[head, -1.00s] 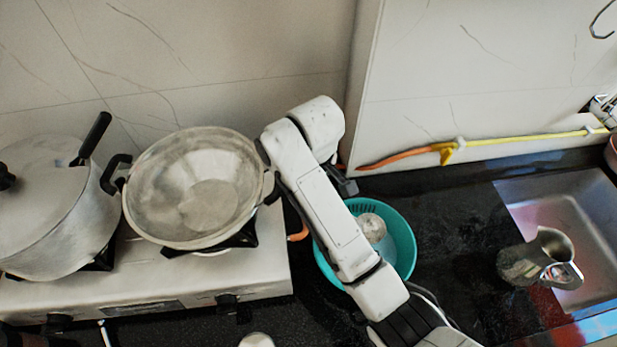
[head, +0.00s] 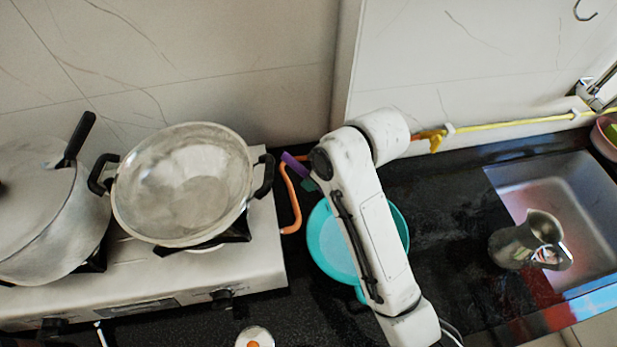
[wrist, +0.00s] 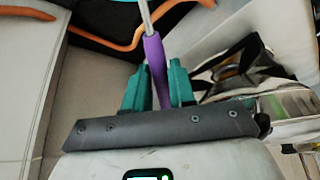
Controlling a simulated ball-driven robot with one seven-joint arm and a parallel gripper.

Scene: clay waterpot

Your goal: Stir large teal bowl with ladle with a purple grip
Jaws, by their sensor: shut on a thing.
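The large teal bowl (head: 328,242) sits on the dark counter right of the stove, partly hidden behind my arm. The ladle's purple grip (wrist: 155,60) is between my gripper's teal fingers (wrist: 158,85) in the wrist view, and they are shut on it. Its thin metal shaft (wrist: 146,16) runs away from the grip toward the top edge. The grip's purple end (head: 293,163) also shows in the head view, left of my arm and above the bowl's far left side. The ladle's scoop is hidden, so I cannot tell whether it is inside the bowl.
A metal wok (head: 185,185) and a lidded pot (head: 45,210) stand on the stove (head: 150,285) at left. An orange hose (head: 292,200) runs between stove and bowl. A metal pitcher (head: 525,240) stands by the sink (head: 575,200) at right. Counter between bowl and pitcher is clear.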

